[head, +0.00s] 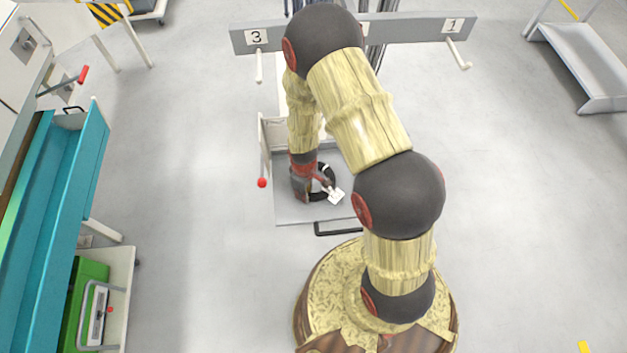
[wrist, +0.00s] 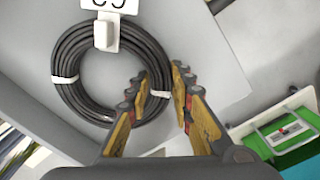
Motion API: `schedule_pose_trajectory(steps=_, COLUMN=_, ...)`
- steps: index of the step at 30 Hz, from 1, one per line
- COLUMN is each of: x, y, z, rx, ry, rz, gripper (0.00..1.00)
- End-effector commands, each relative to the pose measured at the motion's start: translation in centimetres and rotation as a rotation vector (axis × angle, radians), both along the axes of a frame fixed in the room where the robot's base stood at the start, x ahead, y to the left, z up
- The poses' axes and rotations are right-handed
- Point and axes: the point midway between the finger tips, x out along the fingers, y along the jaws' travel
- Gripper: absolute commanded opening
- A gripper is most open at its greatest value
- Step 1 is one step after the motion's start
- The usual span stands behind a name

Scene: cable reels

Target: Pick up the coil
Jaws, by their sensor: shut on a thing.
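The coil (wrist: 68,55) is a ring of black cable with white ties and a white tag with dark marks. It lies on a grey platform (head: 292,212), and in the head view the coil (head: 327,171) is partly hidden by my gripper (head: 314,182). In the wrist view my gripper (wrist: 160,72) has one finger inside the ring and the other outside it. The fingers are shut on the right-hand side of the cable bundle. The white tag sits at the top of the ring in the wrist view.
Behind the platform stands a grey board (head: 420,27) with white pegs and labels 3 and 1. A red-knobbed lever (head: 262,182) is at the platform's left. A teal trough (head: 75,180) and a green box (head: 88,285) stand at left.

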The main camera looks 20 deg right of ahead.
Motion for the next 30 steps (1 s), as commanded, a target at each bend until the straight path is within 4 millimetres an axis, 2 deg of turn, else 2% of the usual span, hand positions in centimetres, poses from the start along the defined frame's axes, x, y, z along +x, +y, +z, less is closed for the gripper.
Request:
schedule_pose_trajectory(steps=8, x=0.05, y=0.0, z=0.01, rx=0.0, ry=-0.001, rz=0.0, gripper=0.0)
schedule_pose_trajectory(steps=30, x=0.13, y=-0.01, z=0.26, rx=0.0, ry=-0.003, rz=0.0, gripper=0.0)
